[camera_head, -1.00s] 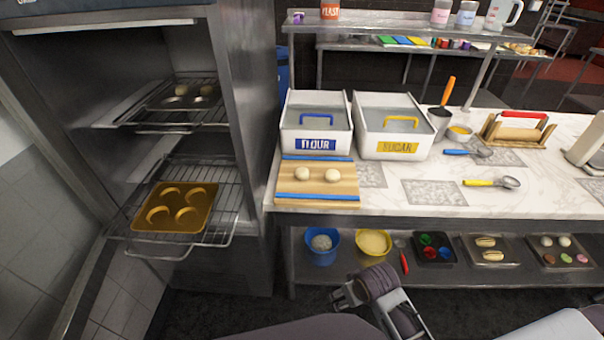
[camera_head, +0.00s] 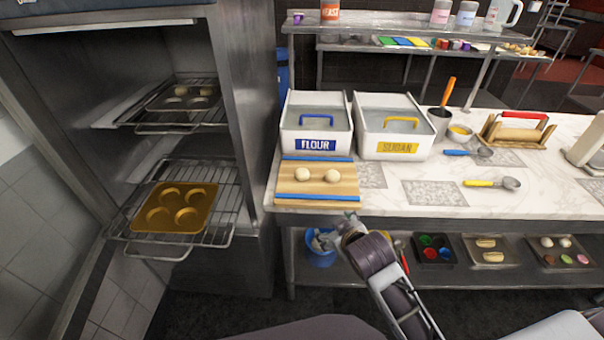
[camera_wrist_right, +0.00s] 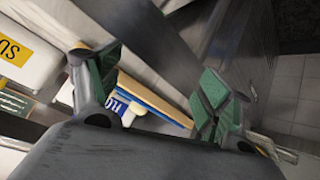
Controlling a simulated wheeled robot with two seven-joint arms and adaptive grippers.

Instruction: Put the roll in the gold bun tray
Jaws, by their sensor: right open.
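Two pale round rolls, a left one (camera_head: 302,174) and a right one (camera_head: 332,176), lie side by side on a wooden board (camera_head: 318,188) with blue edges. The gold bun tray (camera_head: 150,222) rests on the lower pulled-out rack in the cabinet at left; its several round cups look empty. My right gripper (camera_head: 326,238) is below and in front of the counter's front edge, over the blue bowl. In the right wrist view its green-padded fingers (camera_wrist_right: 155,88) are apart with nothing held; the board (camera_wrist_right: 155,102) shows beyond them. My left gripper is out of view.
A dark tray (camera_head: 176,103) with pale rolls sits on the upper rack. Flour (camera_head: 317,146) and sugar (camera_head: 394,148) bins stand behind the board. The lower shelf holds a blue bowl (camera_head: 321,260) and trays.

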